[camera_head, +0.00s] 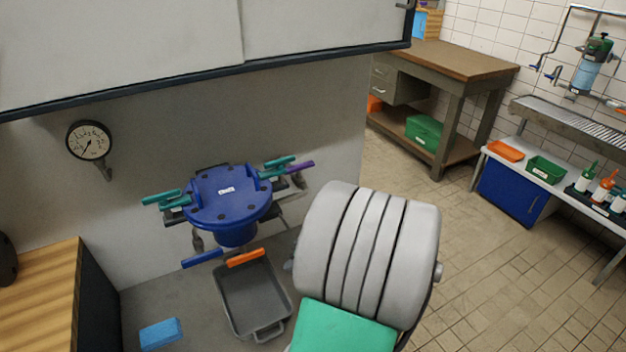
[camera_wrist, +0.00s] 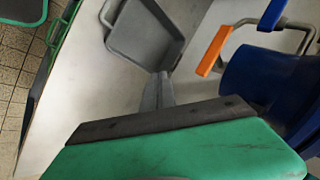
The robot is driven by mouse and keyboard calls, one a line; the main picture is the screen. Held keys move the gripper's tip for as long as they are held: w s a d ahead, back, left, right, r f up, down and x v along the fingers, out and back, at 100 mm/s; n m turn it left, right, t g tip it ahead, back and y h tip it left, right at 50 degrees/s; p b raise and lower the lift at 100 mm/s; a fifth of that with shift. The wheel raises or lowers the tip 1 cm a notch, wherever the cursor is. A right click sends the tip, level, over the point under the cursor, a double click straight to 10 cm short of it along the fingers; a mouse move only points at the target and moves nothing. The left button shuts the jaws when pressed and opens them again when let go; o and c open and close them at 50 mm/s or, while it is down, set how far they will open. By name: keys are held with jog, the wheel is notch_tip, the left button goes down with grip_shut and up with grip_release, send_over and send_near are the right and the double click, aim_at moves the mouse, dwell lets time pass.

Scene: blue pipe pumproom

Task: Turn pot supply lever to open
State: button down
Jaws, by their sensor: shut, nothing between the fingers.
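The blue pot (camera_head: 228,195) with a bolted lid and a small white label stands near the grey wall, and its side shows in the wrist view (camera_wrist: 262,85). Around it are levers: teal ones at left (camera_head: 160,197) and right (camera_head: 280,162), a purple one (camera_head: 300,167), a blue one (camera_head: 202,258) and an orange one (camera_head: 246,258). The orange lever also shows in the wrist view (camera_wrist: 213,50). I cannot read which is the supply lever. My gripper (camera_wrist: 161,78) is shut and empty, apart from the orange lever; my arm hides it in the head view.
A grey tray (camera_head: 236,313) lies below the pot, with a blue block (camera_head: 160,333) to its left. A gauge (camera_head: 88,140) is on the wall. A wooden-topped cabinet (camera_head: 40,290) bounds the left. Open tiled floor (camera_head: 480,260) lies at right.

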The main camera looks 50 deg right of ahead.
jog(key=d+m+t+h, duration=0.1)
jog(key=d+m+t, duration=0.2)
jog(key=d, duration=0.2)
jog(key=m+t+h, duration=0.6)
jog(key=m, duration=0.1)
send_near(308, 167)
jog(key=p+x, duration=0.2)
jog(key=x, duration=0.4)
jog(key=shift+w+f, duration=0.1)
jog(key=shift+w, duration=0.05)
jog(key=shift+w+d, duration=0.2)
jog(key=shift+w, duration=0.05)
jog(key=shift+w+f, duration=0.1)
jog(key=shift+y, duration=0.3)
